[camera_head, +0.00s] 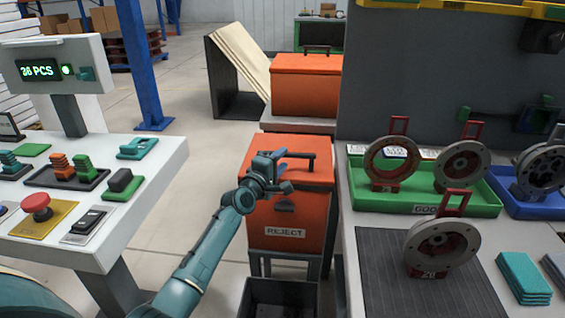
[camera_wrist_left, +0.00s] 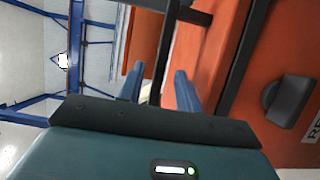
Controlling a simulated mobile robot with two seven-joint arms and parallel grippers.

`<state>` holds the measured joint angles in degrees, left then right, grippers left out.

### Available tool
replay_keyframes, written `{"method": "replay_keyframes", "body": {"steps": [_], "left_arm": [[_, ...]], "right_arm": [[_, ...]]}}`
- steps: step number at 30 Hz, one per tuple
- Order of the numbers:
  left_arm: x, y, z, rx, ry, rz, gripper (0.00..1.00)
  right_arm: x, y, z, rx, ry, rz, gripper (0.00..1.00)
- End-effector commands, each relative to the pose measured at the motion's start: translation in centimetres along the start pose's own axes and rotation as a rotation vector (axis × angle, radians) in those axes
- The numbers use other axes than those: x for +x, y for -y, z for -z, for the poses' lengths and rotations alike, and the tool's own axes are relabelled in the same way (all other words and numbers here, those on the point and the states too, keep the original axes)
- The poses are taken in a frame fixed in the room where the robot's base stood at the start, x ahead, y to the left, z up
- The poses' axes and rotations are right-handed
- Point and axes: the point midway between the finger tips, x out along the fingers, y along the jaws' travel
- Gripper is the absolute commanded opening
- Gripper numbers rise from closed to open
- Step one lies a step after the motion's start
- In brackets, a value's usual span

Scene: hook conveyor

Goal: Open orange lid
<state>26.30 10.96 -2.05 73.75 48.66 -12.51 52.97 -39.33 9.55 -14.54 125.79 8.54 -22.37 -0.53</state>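The orange lid (camera_head: 313,172) tops the orange bin labelled REJECT (camera_head: 285,223) in the middle of the head view and looks closed. Its black bar handle (camera_head: 302,156) runs across the top. My left gripper (camera_head: 284,171) is at the left part of the lid, by the handle, and covers part of it. In the left wrist view the two blue fingers (camera_wrist_left: 159,88) are spread apart. The dark handle (camera_wrist_left: 170,45) shows between them, with a gap to each finger. I cannot tell how deep it sits between them. My right gripper is out of view.
A second orange bin (camera_head: 305,85) stands behind. A control desk (camera_head: 150,160) is at the left. At the right, a workbench (camera_head: 375,240) carries a green tray (camera_head: 410,200) and metal rings. A dark open bin (camera_head: 280,292) is below the reject bin.

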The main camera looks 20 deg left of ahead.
Motion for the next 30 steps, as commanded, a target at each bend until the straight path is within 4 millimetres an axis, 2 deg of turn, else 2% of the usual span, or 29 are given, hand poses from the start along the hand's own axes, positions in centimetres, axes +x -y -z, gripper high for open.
{"method": "replay_keyframes", "body": {"steps": [5, 14, 26, 30], "left_arm": [[1.18, 0.04, 0.03, 0.001, -0.001, 0.000, 0.35], [1.32, -0.03, 0.03, 0.001, -0.001, 0.000, 0.35], [1.29, 0.00, 0.02, 0.001, -0.001, 0.000, 0.02], [1.29, 0.00, 0.01, 0.001, -0.001, 0.000, 0.00]], "right_arm": [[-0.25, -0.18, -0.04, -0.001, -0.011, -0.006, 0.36], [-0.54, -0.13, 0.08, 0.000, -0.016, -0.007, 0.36], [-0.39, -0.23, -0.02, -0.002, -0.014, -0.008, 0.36], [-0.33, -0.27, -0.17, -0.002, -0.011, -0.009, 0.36]]}}
